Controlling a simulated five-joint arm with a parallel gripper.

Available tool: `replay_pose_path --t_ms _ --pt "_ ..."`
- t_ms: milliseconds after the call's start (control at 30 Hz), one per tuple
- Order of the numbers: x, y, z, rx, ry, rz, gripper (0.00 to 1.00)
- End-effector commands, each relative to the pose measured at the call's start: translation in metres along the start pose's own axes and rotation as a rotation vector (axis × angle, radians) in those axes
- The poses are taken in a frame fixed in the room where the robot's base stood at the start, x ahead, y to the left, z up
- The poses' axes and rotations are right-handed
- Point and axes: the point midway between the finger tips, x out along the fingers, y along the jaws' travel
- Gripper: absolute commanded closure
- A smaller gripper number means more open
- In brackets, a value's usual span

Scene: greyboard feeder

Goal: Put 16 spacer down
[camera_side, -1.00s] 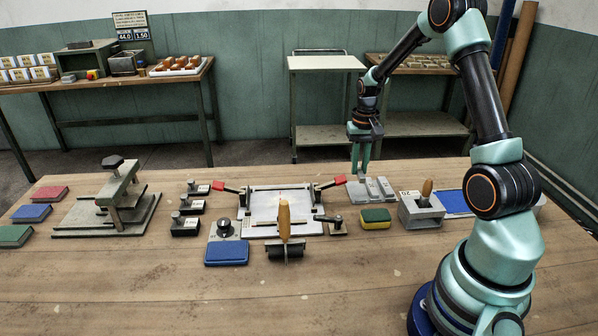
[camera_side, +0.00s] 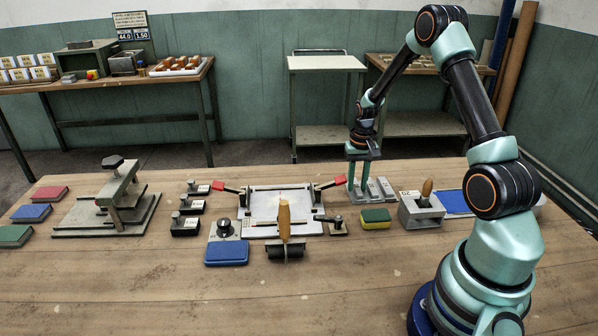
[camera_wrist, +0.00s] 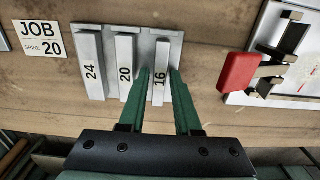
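The 16 spacer (camera_wrist: 160,65) is a pale bar with a black "16" at one end, in the wrist view. It lies on the grey spacer rack (camera_wrist: 139,34) beside the 20 spacer (camera_wrist: 125,62) and the 24 spacer (camera_wrist: 90,60). My gripper (camera_wrist: 160,72) has its green fingers apart, one on each side of the 16 spacer. Slim gaps seem to show between fingers and bar. In the side view my gripper (camera_side: 359,178) is low over the left end of the rack, and its fingers partly hide the 16 spacer.
A red-handled clamp fixture (camera_side: 285,200) stands left of the rack, its red handle (camera_wrist: 237,73) close by in the wrist view. A yellow-green sponge (camera_side: 376,218) lies in front of the rack. A job card (camera_wrist: 41,38) lies beside it.

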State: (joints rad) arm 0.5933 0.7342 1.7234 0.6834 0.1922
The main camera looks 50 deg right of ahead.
Motion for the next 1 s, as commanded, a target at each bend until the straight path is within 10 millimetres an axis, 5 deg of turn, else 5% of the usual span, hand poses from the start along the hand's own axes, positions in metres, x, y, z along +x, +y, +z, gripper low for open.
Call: replay_pose_path --t_ms 367,1000 --pt "-0.007 0.0 0.0 0.0 0.001 0.0 0.69" --pt "-0.116 0.0 -0.001 0.0 0.002 0.0 0.69"
